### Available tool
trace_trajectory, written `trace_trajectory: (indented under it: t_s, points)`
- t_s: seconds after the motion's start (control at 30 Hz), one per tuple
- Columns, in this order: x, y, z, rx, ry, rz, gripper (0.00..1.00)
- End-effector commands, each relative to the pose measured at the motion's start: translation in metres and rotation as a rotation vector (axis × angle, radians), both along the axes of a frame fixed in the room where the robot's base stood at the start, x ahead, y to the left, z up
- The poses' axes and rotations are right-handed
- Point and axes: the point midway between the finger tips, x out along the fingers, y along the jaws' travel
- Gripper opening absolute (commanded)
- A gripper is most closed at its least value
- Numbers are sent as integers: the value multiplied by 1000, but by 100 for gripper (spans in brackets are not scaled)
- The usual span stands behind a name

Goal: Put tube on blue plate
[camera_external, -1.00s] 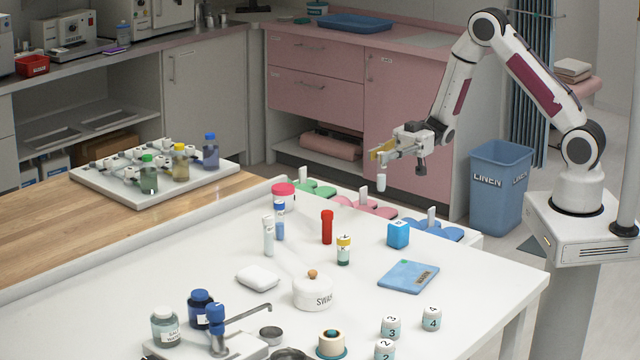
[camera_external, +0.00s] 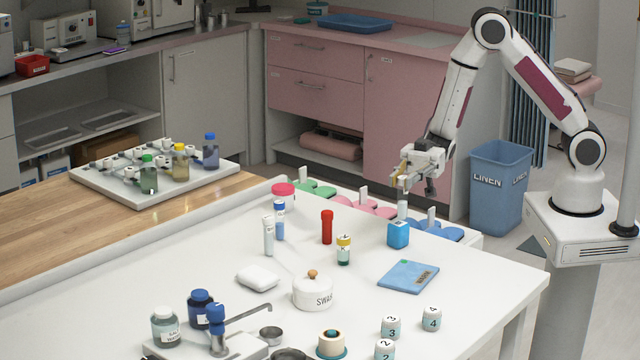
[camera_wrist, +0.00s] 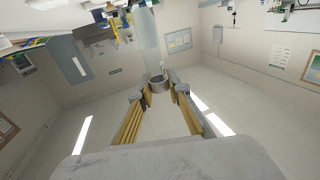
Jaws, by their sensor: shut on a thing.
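My gripper (camera_external: 402,184) points downward with its yellow-lined fingers shut on a small pale tube (camera_external: 402,210). The tube hangs upright below the fingertips, just behind the blue cube in the external view. The blue plate (camera_external: 451,233) is a lobed blue dish at the back right edge of the table, with a white upright tag (camera_external: 431,216). The tube is at the plate's left side; whether it touches the plate cannot be told. In the wrist view a round grey end, seemingly the tube (camera_wrist: 159,83), sits between the fingertips (camera_wrist: 160,88).
A pink plate (camera_external: 378,211) and a green plate (camera_external: 318,190) lie left of the blue one. A blue cube (camera_external: 398,234) stands in front of it.

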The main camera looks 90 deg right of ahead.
Motion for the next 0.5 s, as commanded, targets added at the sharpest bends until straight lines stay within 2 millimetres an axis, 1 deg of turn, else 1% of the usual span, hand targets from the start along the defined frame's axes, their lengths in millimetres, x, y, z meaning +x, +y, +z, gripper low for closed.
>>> trace_trajectory:
  t_s: [0.03,0.1,0.3,0.4,0.5]
  points:
    - [-4,13,1,2,2,9,4]
    - [-7,27,2,4,3,14,4]
    - [-19,63,3,6,9,13,4]
    - [-23,76,3,4,11,0,4]
    - [-25,82,2,1,13,-29,4]
